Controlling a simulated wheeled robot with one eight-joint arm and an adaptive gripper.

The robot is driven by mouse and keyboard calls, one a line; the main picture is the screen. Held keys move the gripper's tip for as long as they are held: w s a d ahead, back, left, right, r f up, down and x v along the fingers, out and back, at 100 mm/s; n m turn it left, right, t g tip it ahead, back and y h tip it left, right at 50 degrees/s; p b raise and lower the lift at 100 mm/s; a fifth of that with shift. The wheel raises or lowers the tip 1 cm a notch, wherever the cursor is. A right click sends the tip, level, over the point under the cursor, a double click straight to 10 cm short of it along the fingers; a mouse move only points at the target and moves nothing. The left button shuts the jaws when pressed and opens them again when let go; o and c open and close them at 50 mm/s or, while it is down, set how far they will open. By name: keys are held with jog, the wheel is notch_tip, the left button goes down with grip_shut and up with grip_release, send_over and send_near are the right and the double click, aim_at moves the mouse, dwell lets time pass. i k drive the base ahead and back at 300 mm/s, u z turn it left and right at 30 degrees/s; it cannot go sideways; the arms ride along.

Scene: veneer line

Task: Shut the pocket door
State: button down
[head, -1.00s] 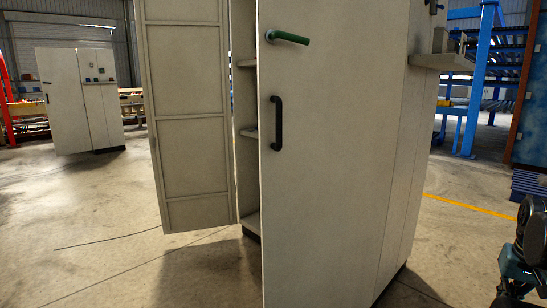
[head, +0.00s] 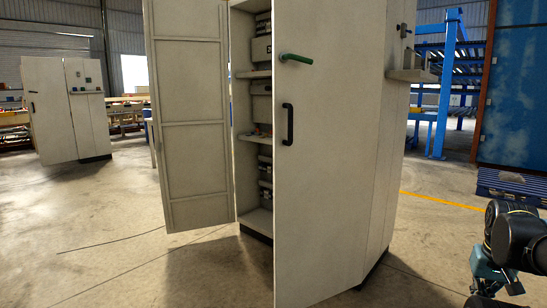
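A tall pale grey cabinet stands close in front of me. Its left leaf (head: 193,110) is swung open and shows its ribbed inner face. A plain leaf (head: 335,190) on the right carries a green lever handle (head: 296,58) and a black pull handle (head: 288,124). Between the two leaves a gap shows the interior. I cannot tell which leaf is called the pocket door. Part of my arm shows at the lower right, apart from the cabinet and touching nothing. I do not see my gripper's fingers.
Shelves (head: 258,140) inside hold several dark devices. A small ledge (head: 412,76) juts from the cabinet's right side. A similar cabinet (head: 60,110) stands at the back left. Blue racking (head: 440,90) and a blue panel (head: 510,95) are at the right. The concrete floor (head: 100,250) at left is open, with a thin cable.

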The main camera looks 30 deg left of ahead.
aim_at(326, 112)
jog(key=u, duration=0.6)
jog(key=k, duration=0.7)
jog(key=u, duration=0.1)
jog(key=i, duration=0.45)
jog(key=u, duration=0.1)
